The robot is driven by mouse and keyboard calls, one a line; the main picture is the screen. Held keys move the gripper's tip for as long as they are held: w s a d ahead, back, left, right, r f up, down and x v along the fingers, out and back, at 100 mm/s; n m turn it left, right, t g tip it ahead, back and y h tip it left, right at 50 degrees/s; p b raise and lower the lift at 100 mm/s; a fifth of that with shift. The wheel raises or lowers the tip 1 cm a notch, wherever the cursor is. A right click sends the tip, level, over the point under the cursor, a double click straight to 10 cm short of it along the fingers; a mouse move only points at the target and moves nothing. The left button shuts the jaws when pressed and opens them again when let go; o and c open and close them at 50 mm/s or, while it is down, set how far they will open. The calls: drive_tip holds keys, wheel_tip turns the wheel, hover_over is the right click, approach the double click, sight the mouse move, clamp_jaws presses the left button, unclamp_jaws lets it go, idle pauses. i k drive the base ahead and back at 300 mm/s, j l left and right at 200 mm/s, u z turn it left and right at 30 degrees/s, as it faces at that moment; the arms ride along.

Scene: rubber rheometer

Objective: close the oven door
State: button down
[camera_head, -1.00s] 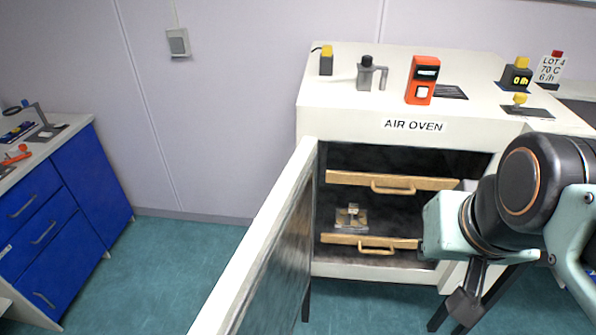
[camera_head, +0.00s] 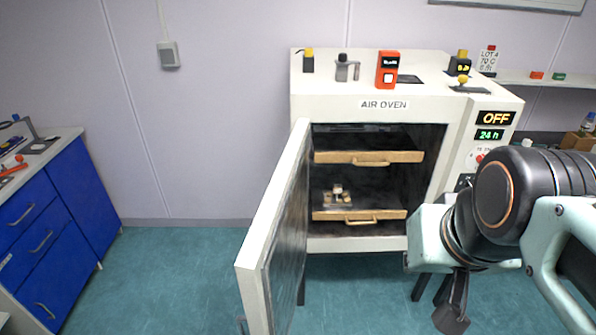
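The air oven (camera_head: 345,104) is a white cabinet on legs against the wall. Its door (camera_head: 273,215) stands wide open, hinged on the left of the opening and swung out toward me. Inside are two wooden-fronted shelves, an upper one (camera_head: 368,157) and a lower one (camera_head: 358,215). A small metal piece (camera_head: 337,195) sits above the lower shelf's front. My gripper (camera_head: 452,310) hangs at the end of my arm at lower right, in front of the oven and well apart from the door. Its fingers look dark and small, and their opening cannot be made out.
An orange device (camera_head: 387,70) and several small items stand on the oven top. The panel reads OFF (camera_head: 496,118) and 24 h. A blue cabinet (camera_head: 80,195) stands at left. The floor (camera_head: 175,275) between it and the door is clear. A shelf (camera_head: 530,79) is at right.

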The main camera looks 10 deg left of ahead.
sight(269, 264)
drive_tip(key=k+j, duration=0.2)
drive_tip(key=j, duration=0.15)
drive_tip(key=k+j+z, duration=0.1)
drive_tip(key=k+j, duration=0.1)
drive_tip(key=j, duration=0.4)
drive_tip(key=k+j+z, duration=0.1)
drive_tip(key=j, duration=0.4)
drive_tip(key=k+j, duration=0.3)
drive_tip(key=k, duration=0.15)
drive_tip(key=i+j+z, duration=0.1)
drive_tip(key=i+j, duration=0.15)
drive_tip(key=i, duration=0.2)
drive_tip(key=k+u, duration=0.15)
drive_tip(key=k, duration=0.15)
drive_tip(key=i+z, duration=0.2)
drive_tip(key=i, duration=0.15)
